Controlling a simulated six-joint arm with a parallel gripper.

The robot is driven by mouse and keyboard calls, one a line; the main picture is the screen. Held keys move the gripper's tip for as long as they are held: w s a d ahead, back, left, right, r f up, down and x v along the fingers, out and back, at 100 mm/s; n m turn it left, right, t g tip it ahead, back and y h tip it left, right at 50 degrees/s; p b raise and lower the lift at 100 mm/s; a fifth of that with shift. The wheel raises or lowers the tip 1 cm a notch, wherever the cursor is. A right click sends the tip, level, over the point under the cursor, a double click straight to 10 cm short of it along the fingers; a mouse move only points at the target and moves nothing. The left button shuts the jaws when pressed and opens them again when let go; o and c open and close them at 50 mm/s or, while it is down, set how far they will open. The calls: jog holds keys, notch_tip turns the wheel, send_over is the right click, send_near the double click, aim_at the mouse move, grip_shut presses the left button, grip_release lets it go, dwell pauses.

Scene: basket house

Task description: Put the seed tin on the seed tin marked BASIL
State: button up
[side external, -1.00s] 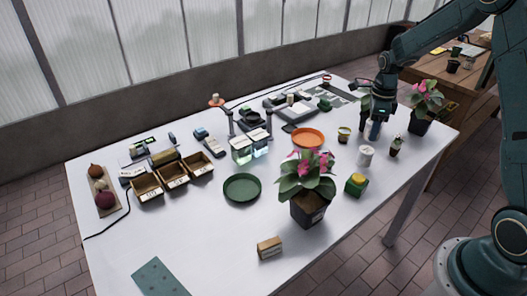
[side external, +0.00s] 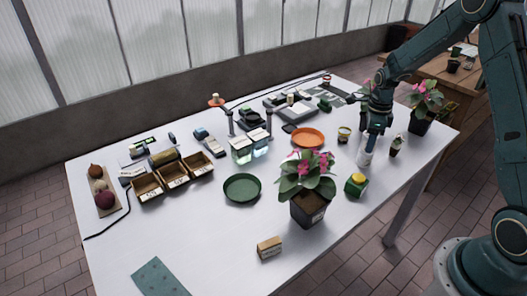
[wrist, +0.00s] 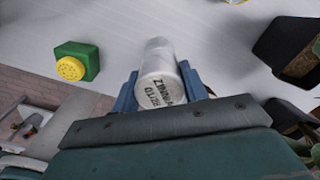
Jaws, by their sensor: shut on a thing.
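My gripper (side external: 373,132) is shut on a white seed tin (wrist: 166,88), which shows between the blue fingers in the wrist view. Its dark lettering is upside down and seems to read ZINNIA. The held tin is mostly hidden there by the fingers. I cannot read the lower tin's label, and cannot tell whether the two tins touch.
A green box with a yellow top (side external: 356,185) stands close by, front left of the tins. A large pink-flowered plant (side external: 307,190) stands further left.

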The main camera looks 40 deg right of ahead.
jog(key=shift+f, duration=0.15)
jog(key=o, duration=1)
notch_tip(320, 180, up, 12)
jog(key=shift+r, duration=0.2)
jog(key=shift+s+a, duration=0.1)
jog(key=shift+a, duration=0.05)
dwell(0.3)
